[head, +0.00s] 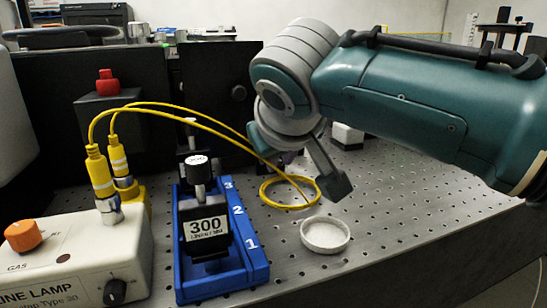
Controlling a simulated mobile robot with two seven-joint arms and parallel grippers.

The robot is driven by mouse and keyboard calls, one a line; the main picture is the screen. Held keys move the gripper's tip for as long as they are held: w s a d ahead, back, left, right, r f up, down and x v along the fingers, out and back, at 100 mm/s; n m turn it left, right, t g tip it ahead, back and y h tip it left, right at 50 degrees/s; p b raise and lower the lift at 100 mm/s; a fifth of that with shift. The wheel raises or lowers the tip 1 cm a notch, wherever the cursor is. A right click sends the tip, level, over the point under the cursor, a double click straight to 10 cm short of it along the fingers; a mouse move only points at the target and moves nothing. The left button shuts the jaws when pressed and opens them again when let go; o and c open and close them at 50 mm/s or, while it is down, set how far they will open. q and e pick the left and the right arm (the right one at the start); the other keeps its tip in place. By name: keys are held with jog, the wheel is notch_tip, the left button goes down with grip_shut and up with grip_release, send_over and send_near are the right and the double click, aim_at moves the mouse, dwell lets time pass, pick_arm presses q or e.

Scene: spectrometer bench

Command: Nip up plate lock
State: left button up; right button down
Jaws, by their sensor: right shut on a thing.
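My right gripper (303,166) comes down from the upper right, behind the numbered blue rack. One dark finger pad shows clearly, and the other side is partly hidden by the wrist. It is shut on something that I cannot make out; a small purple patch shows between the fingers. I cannot identify the plate lock in this view. My left gripper is not in view.
A white round dish (325,235) stands on the perforated bench (400,215). Yellow cables (265,190) loop from the lamp box (75,245) at left. Bench surface at right is clear.

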dwell(0.4)
jog(key=p, duration=0.1)
jog(key=m+y+p, duration=0.1)
jog(key=shift+d+r+g+p, duration=0.25)
jog(key=shift+g+p, duration=0.05)
jog(key=shift+p, duration=0.05)
jog(key=shift+w+d+f+m+y+p, duration=0.15)
jog(key=shift+m+y+p, duration=0.35)
jog(key=shift+y, duration=0.5)
jog(key=shift+d+f+m+g+y, duration=0.1)
jog(key=shift+d+m+g+y, duration=0.25)
jog(key=shift+y, duration=0.55)
jog(key=shift+a, duration=0.1)
jog(key=c, duration=0.8)
grip_release()
